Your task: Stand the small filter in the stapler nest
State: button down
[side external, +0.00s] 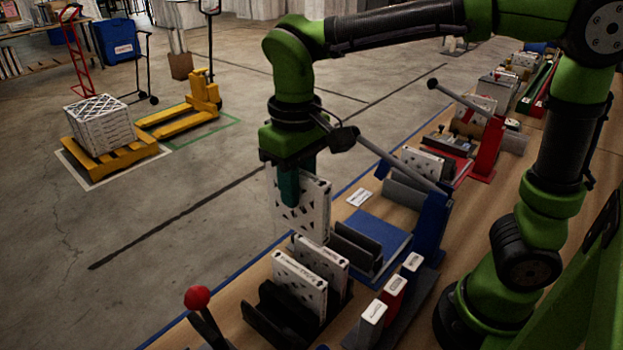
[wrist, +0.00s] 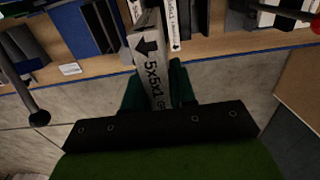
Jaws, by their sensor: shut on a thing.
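My gripper (side external: 289,188) is shut on a white filter (side external: 315,214) with dark cut-outs and holds it upright in the air. In the wrist view the filter's edge (wrist: 152,68) reads "5x5x1" with an arrow, between the green fingers (wrist: 158,90). A dark grey slotted holder (side external: 357,246), which looks like the stapler nest, sits on a blue base (side external: 384,236) beside a blue lever stapler (side external: 431,226). The held filter is above and left of this holder in the side view and apart from it. The filter partly hides the holder's surroundings.
A black rack (side external: 270,318) holds white filters (side external: 300,285) in front of the holder. The stapler's long lever (side external: 390,158) slants up close behind my gripper. A label card (side external: 359,197) lies behind.

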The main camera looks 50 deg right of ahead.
jog(key=s+d, duration=0.2)
jog(key=d, duration=1.3)
jog(key=shift+a+f, duration=0.15)
jog(key=shift+f, duration=1.2)
jog(key=shift+a+f, duration=0.15)
jog(key=shift+f, duration=1.15)
jog(key=shift+s, duration=0.1)
jog(key=shift+f, duration=2.4)
jog(key=shift+f, duration=1.15)
jog(key=shift+f, duration=0.25)
jog(key=shift+f, duration=0.95)
